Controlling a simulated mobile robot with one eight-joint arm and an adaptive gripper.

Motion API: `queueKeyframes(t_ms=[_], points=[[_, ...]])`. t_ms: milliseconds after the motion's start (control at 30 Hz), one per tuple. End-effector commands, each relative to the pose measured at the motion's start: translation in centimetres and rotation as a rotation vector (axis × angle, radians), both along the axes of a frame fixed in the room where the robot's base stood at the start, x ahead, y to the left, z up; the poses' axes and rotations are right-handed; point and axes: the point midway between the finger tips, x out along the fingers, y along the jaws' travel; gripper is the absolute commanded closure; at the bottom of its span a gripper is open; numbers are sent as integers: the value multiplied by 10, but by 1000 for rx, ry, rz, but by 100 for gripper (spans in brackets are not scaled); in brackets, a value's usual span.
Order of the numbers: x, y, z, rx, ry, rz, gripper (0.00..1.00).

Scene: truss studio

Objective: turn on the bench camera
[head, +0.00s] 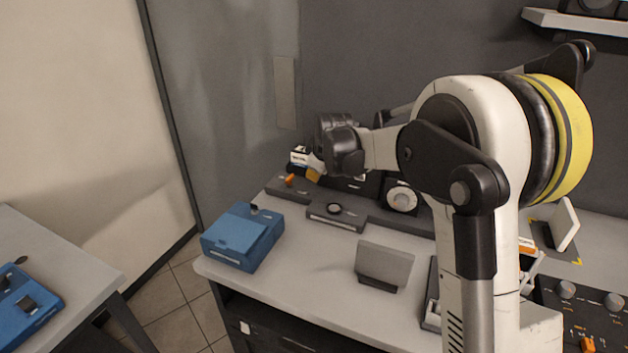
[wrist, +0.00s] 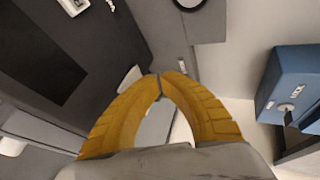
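My gripper (head: 314,174) is at the back left of the bench, over the dark raised strip there. Its yellow fingers (wrist: 160,77) meet at their tips in the wrist view, with nothing visible gripped. A small black-and-white device (head: 298,157) stands just behind and left of the fingers, partly hidden; I cannot tell whether it is the bench camera. An orange switch-like part (head: 290,180) sits on the strip just left of and below the fingers. In the wrist view a pale lever-like part (wrist: 130,78) shows left of the fingertips. I cannot tell whether they touch anything.
A blue box (head: 241,237) stands at the bench's left end; it also shows in the wrist view (wrist: 296,78). A low grey unit with a round black top (head: 335,209), a white dial (head: 400,198) and a grey stand (head: 384,265) are right. The front-left bench top (head: 300,270) is clear.

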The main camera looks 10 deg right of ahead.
Motion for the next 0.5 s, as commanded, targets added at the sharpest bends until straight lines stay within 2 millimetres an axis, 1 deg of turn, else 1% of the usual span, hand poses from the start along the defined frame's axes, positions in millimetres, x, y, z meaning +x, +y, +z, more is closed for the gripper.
queueKeyframes(t_ms=[33,167,500], points=[[4,-4,-2,1,0,-1,100],[10,-8,-2,0,0,0,100],[11,-8,-1,1,-1,0,100]])
